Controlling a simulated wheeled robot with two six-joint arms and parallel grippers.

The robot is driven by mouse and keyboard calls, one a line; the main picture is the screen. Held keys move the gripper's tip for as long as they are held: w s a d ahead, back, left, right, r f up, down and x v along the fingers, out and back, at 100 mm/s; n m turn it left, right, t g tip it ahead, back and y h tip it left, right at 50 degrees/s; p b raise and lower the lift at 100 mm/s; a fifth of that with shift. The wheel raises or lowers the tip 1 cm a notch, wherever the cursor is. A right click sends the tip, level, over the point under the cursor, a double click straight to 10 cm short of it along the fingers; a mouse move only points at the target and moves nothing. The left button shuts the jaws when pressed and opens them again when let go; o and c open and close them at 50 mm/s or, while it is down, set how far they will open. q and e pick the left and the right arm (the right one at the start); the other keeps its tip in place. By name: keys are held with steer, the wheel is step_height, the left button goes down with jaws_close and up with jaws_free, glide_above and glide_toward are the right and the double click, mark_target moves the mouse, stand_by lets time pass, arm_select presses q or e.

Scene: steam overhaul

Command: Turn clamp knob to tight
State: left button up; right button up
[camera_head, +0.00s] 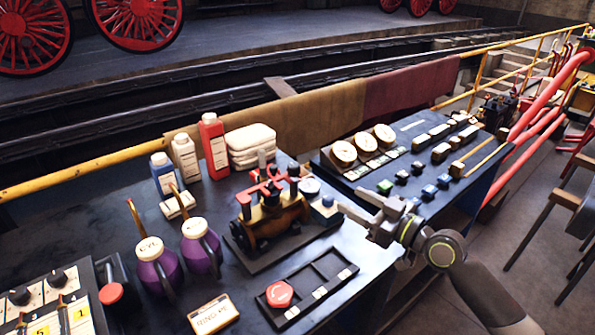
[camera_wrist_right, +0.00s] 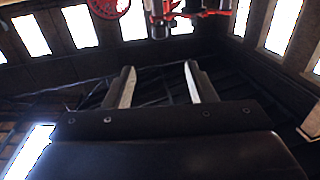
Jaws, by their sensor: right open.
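A brass and black fixture (camera_head: 272,218) with red clamp-like parts (camera_head: 262,188) on top stands on the dark bench. Several small dark knobs sit along its top; I cannot tell which one is the clamp knob or how tight it is. A separate red knob (camera_head: 280,294) lies in the front of a black compartment tray. My right gripper (camera_head: 352,203) is open and empty, to the right of the fixture and apart from it. Its two spread fingers also show in the right wrist view (camera_wrist_right: 158,75), with nothing between them. My left gripper is out of view.
Purple oil cans (camera_head: 202,246), bottles (camera_head: 213,146) and folded white cloths (camera_head: 251,146) stand left of and behind the fixture. A second bench with gauges (camera_head: 343,155) is at the right. A yellow rail (camera_head: 95,173) runs behind. Part of the front bench surface is clear.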

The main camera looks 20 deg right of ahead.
mark_target(299, 171)
steer(key=p+x, duration=0.4)
steer(key=x, duration=1.1)
steer(key=shift+w+a, duration=0.15)
steer(key=shift+w, duration=0.2)
steer(key=shift+x, duration=0.8)
steer(key=shift+c, duration=0.4)
